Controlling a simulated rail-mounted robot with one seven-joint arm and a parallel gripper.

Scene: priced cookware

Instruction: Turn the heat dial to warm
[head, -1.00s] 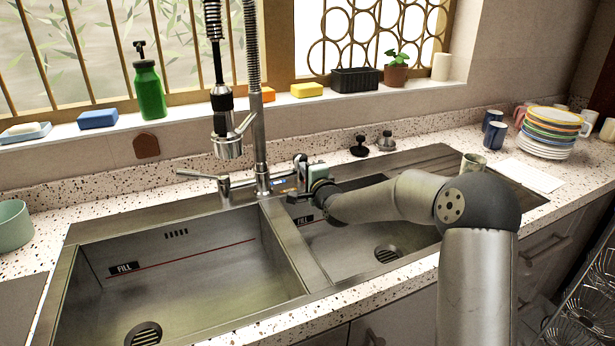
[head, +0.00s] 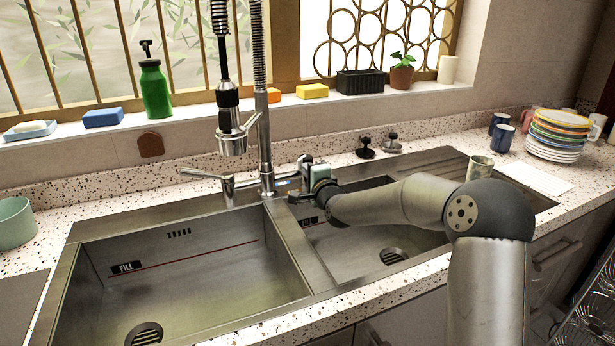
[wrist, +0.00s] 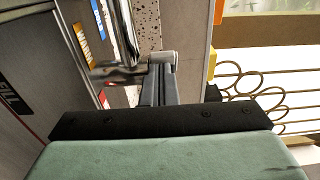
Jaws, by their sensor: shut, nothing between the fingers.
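The chrome tap (head: 264,150) stands behind the sink divider, with a side lever (head: 205,174) at its left. Small coloured labels (head: 284,184) lie at its base, partly hidden by my gripper. In the wrist view an orange label (wrist: 83,44) ends in letters like "WARM"; a blue one (wrist: 97,12) is above and a red one (wrist: 103,98) below. A metal lever or dial arm (wrist: 118,74) points from the labels towards my fingertips. My gripper (wrist: 162,58) is shut and empty, its tips close beside that arm; I cannot tell if they touch. It also shows right of the tap (head: 294,192).
Two sink basins lie in front, the left basin (head: 190,260) larger. Two dark knobs or stoppers (head: 366,148) stand behind the right basin. A green bottle (head: 155,90) and sponges line the sill.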

